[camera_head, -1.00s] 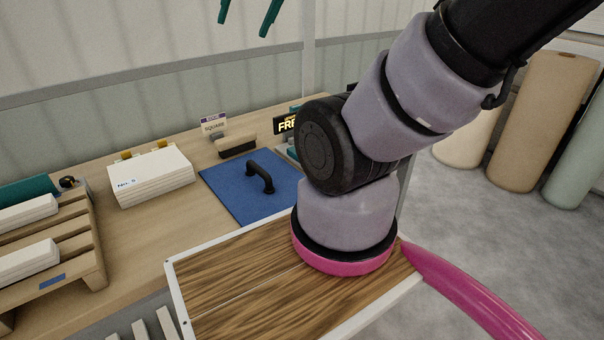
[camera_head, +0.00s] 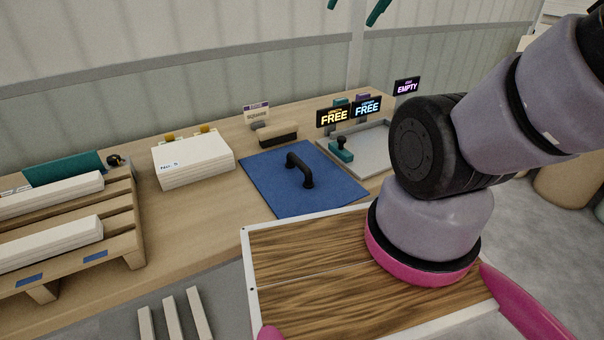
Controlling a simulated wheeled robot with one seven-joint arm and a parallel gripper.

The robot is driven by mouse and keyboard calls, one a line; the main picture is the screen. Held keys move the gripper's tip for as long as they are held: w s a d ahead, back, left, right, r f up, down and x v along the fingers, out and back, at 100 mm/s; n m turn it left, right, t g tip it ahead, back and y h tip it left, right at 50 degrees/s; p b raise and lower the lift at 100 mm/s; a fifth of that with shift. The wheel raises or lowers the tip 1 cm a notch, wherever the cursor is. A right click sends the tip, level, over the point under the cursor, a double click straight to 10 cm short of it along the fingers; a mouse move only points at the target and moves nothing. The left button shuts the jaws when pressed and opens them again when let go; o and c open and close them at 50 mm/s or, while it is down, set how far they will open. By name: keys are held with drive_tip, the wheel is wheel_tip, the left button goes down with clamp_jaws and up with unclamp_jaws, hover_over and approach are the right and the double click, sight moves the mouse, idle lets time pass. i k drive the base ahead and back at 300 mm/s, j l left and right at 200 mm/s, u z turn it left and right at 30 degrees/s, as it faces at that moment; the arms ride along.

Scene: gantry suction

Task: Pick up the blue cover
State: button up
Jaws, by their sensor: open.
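The blue cover (camera_head: 269,184) is a flat blue panel lying on the wooden worktop, with a black arched handle (camera_head: 300,170) standing near its middle. My gripper (camera_head: 352,12) shows only at the top edge as two teal fingertips, apart from each other. It looks open and empty, and appears well above the cover. The rest of the gripper is out of the picture.
A white stack (camera_head: 193,160) stands left of the cover, and a brush (camera_head: 277,136) lies behind it. A grey tray (camera_head: 367,150) with a teal stamp (camera_head: 341,150) is at right, beside small signs (camera_head: 334,116). A wooden pallet (camera_head: 122,215) with white bars is far left.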

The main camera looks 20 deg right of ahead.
sight(296, 179)
drive_tip(key=k+j+z, duration=0.1)
drive_tip(key=j+z, duration=0.4)
drive_tip(key=k+j+z, duration=0.1)
drive_tip(key=j+z, duration=0.15)
drive_tip(key=z, duration=0.25)
drive_tip(key=k+j+z, duration=0.2)
drive_tip(key=z, duration=0.25)
